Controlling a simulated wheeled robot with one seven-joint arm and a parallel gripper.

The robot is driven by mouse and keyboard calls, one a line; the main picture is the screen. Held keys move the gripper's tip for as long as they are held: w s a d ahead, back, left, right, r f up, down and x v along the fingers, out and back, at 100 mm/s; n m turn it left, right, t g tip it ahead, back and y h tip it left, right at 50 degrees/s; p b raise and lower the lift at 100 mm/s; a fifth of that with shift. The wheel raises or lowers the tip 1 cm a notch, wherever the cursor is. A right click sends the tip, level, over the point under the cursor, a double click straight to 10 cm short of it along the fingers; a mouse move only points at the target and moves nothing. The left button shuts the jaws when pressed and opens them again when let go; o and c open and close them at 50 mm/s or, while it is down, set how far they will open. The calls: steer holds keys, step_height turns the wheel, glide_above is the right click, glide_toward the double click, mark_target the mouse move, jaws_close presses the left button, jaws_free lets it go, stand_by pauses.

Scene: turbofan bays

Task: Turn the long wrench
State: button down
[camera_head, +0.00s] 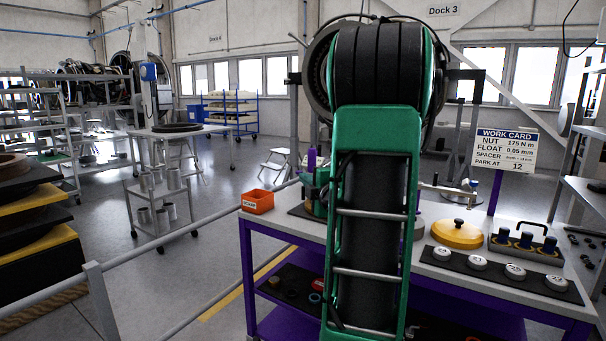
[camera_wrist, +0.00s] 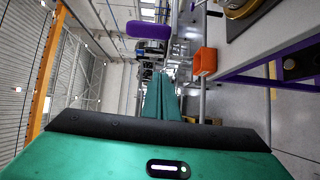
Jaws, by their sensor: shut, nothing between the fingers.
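My gripper (camera_wrist: 161,76) shows in the wrist view with its two teal fingers together and nothing between them. A thick purple grip (camera_wrist: 147,30) lies beyond the fingertips, apart from them. An upright purple grip (camera_head: 312,160) shows left of my arm in the head view; it may be the long wrench's handle, but I cannot tell. A grey bar (camera_head: 452,190) sticks out right of my arm above the bench. My arm hides the middle of the bench, so the wrench's full length and its nut are not clear.
The purple-framed bench (camera_head: 247,262) carries an orange bin (camera_head: 258,201), which also shows in the wrist view (camera_wrist: 205,61). A yellow lidded dish (camera_head: 457,234) and several white discs on a black strip (camera_head: 497,269) stand right. A work card (camera_head: 506,150) stands behind. A rail runs left.

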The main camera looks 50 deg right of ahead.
steer(key=x, duration=1)
steer(key=s+d, duration=0.2)
steer(key=s, duration=0.1)
steer(key=shift+d+r+n, duration=0.15)
steer(key=shift+d+n, duration=0.15)
steer(key=shift+d, duration=0.05)
steer(key=shift+a, duration=0.1)
